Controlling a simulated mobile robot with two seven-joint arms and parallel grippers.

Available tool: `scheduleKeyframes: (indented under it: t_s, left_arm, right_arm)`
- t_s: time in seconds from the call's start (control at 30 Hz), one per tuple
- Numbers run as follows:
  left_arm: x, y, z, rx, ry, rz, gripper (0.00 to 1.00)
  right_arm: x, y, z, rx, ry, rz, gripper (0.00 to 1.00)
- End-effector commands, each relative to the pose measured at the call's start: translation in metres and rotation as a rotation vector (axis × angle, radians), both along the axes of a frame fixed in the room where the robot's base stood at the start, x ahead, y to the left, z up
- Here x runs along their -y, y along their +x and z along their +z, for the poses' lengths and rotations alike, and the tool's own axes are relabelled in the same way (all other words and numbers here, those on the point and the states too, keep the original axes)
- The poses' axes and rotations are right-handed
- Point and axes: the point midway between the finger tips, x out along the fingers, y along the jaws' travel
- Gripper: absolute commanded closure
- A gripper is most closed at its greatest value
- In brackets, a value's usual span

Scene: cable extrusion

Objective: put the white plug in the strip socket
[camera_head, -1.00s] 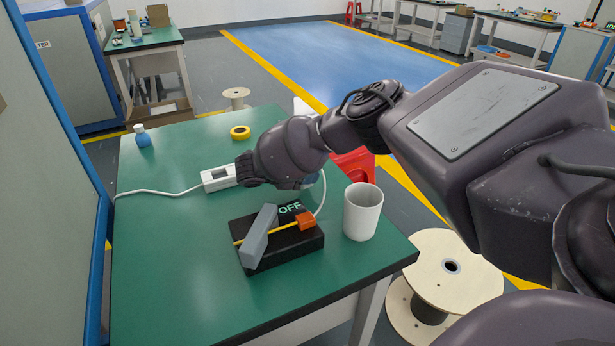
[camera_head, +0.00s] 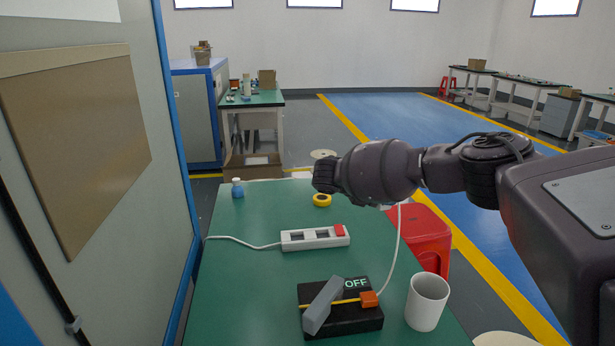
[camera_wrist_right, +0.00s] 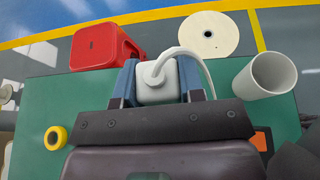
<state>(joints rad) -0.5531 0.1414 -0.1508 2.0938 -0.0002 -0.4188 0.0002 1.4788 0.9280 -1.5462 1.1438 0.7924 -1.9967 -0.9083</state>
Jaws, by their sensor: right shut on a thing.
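The white strip socket (camera_head: 300,241) lies on the green table in the head view, with dark outlets and a red switch at its right end. My right gripper (camera_head: 325,178) is above and beyond the strip, apart from it. In the right wrist view my right gripper (camera_wrist_right: 157,85) is shut on the white plug (camera_wrist_right: 155,92), with a blue finger on each side. A white cable (camera_wrist_right: 190,56) arches from the plug. In the head view the plug is hidden behind the arm. My left gripper is out of view.
A black box (camera_head: 345,320) with a grey lever and OFF sign stands in front of the strip. A white cup (camera_head: 427,302) stands right of it. Yellow tape (camera_head: 322,200) and a blue bottle (camera_head: 238,189) are farther back. A red stool (camera_head: 425,235) stands beside the table.

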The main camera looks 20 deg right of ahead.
Motion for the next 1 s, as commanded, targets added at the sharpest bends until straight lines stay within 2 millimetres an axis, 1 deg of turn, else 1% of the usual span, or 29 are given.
scheduleKeyframes:
  t_s: [0.17, 0.27, 0.3, 0.37, 0.43, 0.47, 0.57, 0.6, 0.67, 0.7, 0.77, 0.8, 0.87, 0.9, 1.0]
  left_arm:
    - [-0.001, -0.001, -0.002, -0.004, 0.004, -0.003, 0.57]
    - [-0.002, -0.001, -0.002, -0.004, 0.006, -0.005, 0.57]
    - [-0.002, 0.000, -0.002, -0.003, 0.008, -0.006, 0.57]
    - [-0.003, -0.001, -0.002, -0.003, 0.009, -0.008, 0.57]
    - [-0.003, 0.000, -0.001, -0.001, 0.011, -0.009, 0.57]
    - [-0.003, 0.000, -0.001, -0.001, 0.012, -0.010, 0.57]
    - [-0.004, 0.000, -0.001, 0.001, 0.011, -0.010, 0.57]
    - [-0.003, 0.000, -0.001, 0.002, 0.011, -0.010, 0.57]
    - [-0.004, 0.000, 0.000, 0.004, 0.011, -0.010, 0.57]
    - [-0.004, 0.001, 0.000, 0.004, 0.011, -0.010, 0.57]
    - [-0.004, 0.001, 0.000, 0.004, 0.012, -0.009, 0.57]
    - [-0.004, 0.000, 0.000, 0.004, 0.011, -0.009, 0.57]
    - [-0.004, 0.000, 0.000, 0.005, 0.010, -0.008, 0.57]
    - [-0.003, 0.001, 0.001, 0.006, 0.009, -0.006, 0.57]
    - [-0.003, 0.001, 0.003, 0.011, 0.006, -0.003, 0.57]
  right_arm:
    - [0.000, 0.000, 0.000, -0.001, -0.001, 0.016, 0.89]
    - [0.001, 0.006, -0.002, 0.000, -0.001, 0.086, 0.89]
    - [0.000, 0.011, -0.002, 0.000, 0.000, 0.132, 0.89]
    - [-0.007, 0.019, -0.003, -0.002, 0.000, 0.226, 0.89]
    - [-0.023, 0.030, 0.000, 0.000, 0.002, 0.355, 0.89]
    - [-0.032, 0.035, 0.002, 0.001, 0.003, 0.417, 0.89]
    - [-0.070, 0.052, 0.011, 0.002, 0.002, 0.639, 0.89]
    - [-0.086, 0.055, 0.010, 0.000, 0.004, 0.728, 0.89]
    - [-0.112, 0.058, 0.009, 0.000, 0.005, 0.862, 0.89]
    - [-0.130, 0.058, 0.007, 0.000, 0.005, 0.952, 0.89]
    - [-0.156, 0.055, 0.004, 0.000, 0.006, 1.083, 0.89]
    - [-0.172, 0.052, 0.002, 0.001, 0.006, 1.161, 0.89]
    - [-0.194, 0.046, 0.000, 0.003, 0.005, 1.267, 0.89]
    - [-0.208, 0.040, -0.001, 0.003, 0.005, 1.332, 0.89]
    - [-0.239, 0.024, -0.003, 0.005, 0.006, 1.481, 0.89]
